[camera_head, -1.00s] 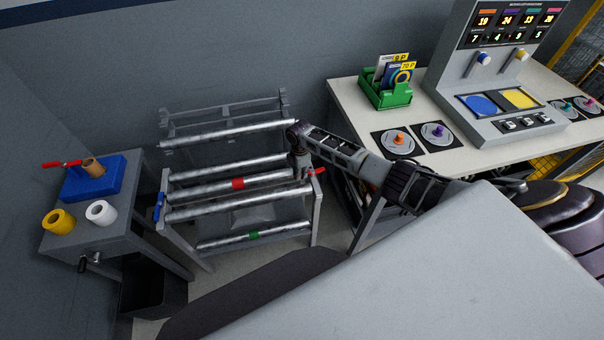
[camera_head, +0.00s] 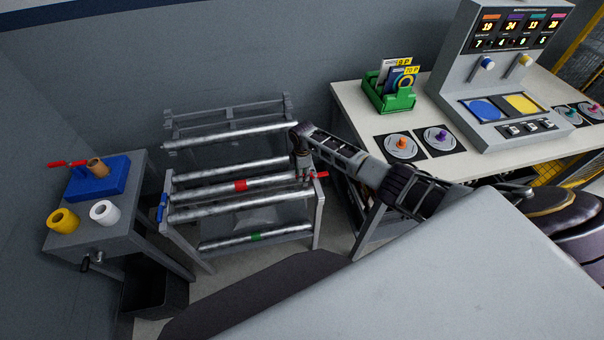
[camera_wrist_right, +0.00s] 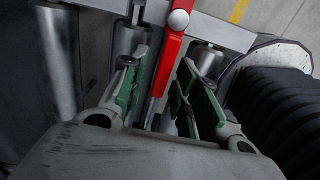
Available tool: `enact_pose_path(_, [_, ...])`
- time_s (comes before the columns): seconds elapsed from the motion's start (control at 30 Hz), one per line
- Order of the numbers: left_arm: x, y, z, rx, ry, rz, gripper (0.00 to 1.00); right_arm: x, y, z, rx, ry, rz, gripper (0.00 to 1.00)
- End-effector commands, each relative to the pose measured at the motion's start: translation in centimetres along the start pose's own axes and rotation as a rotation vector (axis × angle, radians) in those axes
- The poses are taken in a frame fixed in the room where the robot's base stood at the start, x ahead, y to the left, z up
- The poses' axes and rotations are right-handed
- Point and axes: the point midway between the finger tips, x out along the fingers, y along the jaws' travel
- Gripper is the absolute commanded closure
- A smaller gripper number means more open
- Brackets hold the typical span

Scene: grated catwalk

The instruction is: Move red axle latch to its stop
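The red axle latch (camera_head: 321,175) sits at the right end of the rack's front roller. In the right wrist view the red latch (camera_wrist_right: 170,58) is a narrow lever with a round grey pivot at its top. My right gripper (camera_head: 304,179) is down at the latch. In the right wrist view its green-padded fingers (camera_wrist_right: 162,80) stand on either side of the lever, with gaps showing, so it looks open around it. My left gripper is not in view.
The rack (camera_head: 318,222) holds several metal rollers, one with a red band (camera_head: 240,186) and one with a green band (camera_head: 257,237). A blue latch (camera_head: 162,208) is at its left end. A small grey table (camera_head: 113,240) stands left; a panel table (camera_head: 352,100) stands right.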

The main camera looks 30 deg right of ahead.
Motion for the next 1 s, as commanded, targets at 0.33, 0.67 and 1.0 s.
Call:
enact_pose_path(0.33, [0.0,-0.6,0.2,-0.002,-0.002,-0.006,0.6,0.1,-0.1,-0.1,-0.003,0.001,-0.002,0.64])
enact_pose_path(0.67, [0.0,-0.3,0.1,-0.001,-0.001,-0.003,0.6,-1.2,-0.1,-0.1,-0.003,0.001,-0.001,0.64])
enact_pose_path(1.0, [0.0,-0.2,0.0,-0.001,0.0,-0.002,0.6,-4.8,-0.1,0.0,-0.002,0.0,0.0,0.64])
